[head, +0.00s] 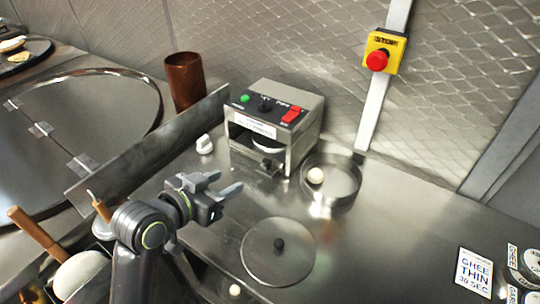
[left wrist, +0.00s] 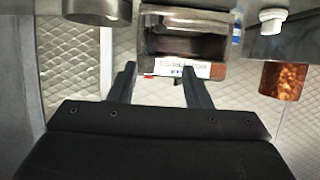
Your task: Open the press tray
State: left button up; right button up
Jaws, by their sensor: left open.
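The press (head: 296,141) is a grey metal box against the back wall, with a green button, a black knob and a red switch on its sloped top. A white label crosses its upper front. Below the label is a dark opening with a pale round shape inside. A small black knob (head: 266,163) is low on the front, at the press tray, which does not visibly stick out. My left gripper (head: 228,181) is open and empty, in front of the press and apart from it. In the left wrist view the press (left wrist: 185,20) appears upside down beyond the fingers. My right gripper is not in view.
A round steel dish (head: 345,183) with a white ball stands right of the press. A round lid (head: 278,262) with a black knob lies in front. A metal partition (head: 150,145) and copper cup (head: 184,80) are left. A white knob (head: 204,144) is beside the press.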

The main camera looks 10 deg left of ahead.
pick_arm(q)
jog(key=x, duration=0.3)
send_near(266, 161)
jog(key=x, duration=0.3)
jog(key=shift+f, duration=0.1)
jog(key=x, duration=0.4)
jog(key=shift+w+d+p, duration=0.1)
jog(key=shift+w+p, duration=0.15)
jog(key=shift+p, duration=0.1)
jog(key=shift+w+d+f, duration=0.2)
jog(key=shift+w+f, duration=0.05)
jog(key=shift+w, duration=0.2)
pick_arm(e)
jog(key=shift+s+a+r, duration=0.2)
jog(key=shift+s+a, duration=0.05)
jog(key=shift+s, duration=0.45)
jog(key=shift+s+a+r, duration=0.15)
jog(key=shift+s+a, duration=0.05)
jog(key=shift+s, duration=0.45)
pick_arm(q)
grip_shut()
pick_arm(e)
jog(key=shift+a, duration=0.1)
